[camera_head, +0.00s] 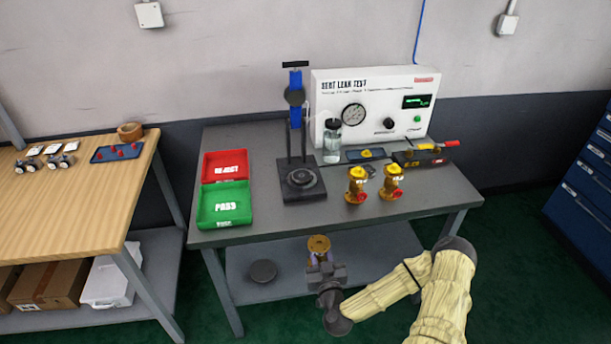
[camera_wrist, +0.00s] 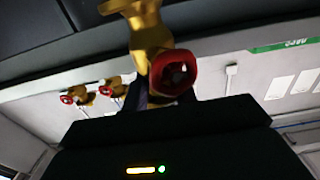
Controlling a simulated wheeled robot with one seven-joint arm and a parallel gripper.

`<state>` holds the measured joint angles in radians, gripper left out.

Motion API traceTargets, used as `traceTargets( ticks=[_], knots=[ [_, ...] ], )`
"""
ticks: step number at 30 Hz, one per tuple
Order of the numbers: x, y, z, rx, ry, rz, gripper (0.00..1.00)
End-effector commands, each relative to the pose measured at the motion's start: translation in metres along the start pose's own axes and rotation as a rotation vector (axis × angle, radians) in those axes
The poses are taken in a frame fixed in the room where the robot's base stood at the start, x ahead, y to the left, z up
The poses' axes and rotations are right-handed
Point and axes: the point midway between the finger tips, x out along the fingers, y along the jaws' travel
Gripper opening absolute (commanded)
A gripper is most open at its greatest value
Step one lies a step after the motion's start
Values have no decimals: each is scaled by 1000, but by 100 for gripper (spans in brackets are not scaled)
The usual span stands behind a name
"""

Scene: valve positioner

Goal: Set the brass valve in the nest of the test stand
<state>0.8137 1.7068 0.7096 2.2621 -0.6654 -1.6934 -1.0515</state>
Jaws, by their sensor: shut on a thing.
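My gripper (camera_head: 321,262) is shut on a brass valve (camera_head: 319,243) and holds it in front of the bench's front edge, apart from the stand. In the wrist view the held brass valve (camera_wrist: 148,30) shows its gold body and a red round part turned to the camera; my fingers are mostly hidden behind it. The test stand (camera_head: 296,110) has a blue press column over a dark square base. Its round nest (camera_head: 301,178) looks empty and lies up and to the left of my gripper.
Two more brass valves with red parts, one left (camera_head: 357,184) and one right (camera_head: 392,181), stand on the grey bench (camera_head: 250,228). A red reject tray (camera_head: 225,166) and green pass tray (camera_head: 224,204) lie left of the stand. The leak tester (camera_head: 375,90) stands behind.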

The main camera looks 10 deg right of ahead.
Motion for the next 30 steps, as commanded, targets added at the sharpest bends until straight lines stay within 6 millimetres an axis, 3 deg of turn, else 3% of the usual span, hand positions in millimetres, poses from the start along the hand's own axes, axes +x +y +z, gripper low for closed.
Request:
traceTargets(
  ticks=[11,26,30],
  knots=[
    [1,0,-12,1,6,1,0],
    [-3,-5,-74,-2,-1,-10,0],
    [-5,-7,-67,-2,-4,-15,0]
  ],
)
